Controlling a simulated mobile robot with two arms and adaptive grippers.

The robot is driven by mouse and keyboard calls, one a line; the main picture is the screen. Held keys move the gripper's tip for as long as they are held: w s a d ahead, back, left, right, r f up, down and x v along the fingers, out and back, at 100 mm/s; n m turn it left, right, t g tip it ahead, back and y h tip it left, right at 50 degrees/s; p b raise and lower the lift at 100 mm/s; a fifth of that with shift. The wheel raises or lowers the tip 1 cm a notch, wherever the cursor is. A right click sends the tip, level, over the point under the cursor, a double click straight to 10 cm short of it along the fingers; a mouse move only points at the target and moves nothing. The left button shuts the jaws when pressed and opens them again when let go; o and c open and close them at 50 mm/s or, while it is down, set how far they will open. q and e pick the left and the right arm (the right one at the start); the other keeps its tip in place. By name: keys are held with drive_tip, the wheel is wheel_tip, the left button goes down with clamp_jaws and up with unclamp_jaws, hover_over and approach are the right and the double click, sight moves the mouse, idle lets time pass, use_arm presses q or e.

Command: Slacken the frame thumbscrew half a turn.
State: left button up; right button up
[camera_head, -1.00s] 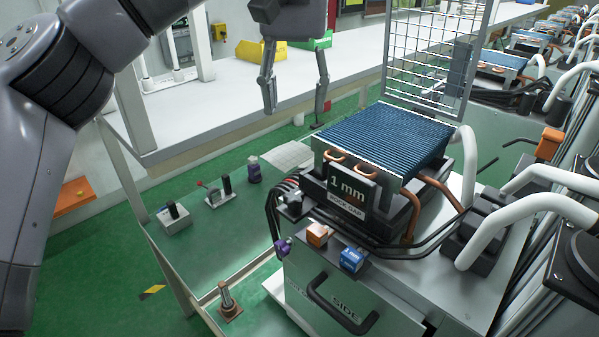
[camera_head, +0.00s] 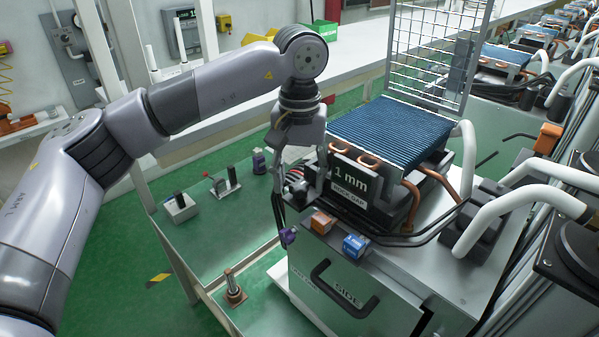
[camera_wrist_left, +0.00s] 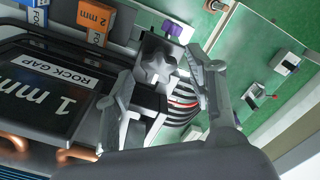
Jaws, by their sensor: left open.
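A grey star-shaped knob, which looks like the frame thumbscrew (camera_wrist_left: 159,66), sits on a block at the corner of the black frame with the "1 mm" sign (camera_head: 351,181). In the head view the knob is partly hidden by the fingers. My left gripper (camera_head: 300,200) points down over this corner, its fingers apart. In the left wrist view the open gripper (camera_wrist_left: 160,78) has one finger on each side of the knob, with visible gaps. I cannot tell whether either finger touches it. My right gripper is not in view.
A purple knob (camera_head: 288,237) sits just below the corner. An orange block (camera_head: 322,222) and a blue block (camera_head: 355,245) are on the ledge beside it. Black hoses run close to the fingers. A blue finned block (camera_head: 390,130) and a raised wire mesh (camera_head: 437,45) stand behind.

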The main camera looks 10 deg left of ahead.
use_arm(q)
drive_tip(key=shift+f, duration=0.2)
drive_tip(key=shift+c, duration=0.2)
drive_tip(key=shift+r, duration=0.1)
drive_tip(key=shift+c, duration=0.6)
drive_tip(key=c, duration=1)
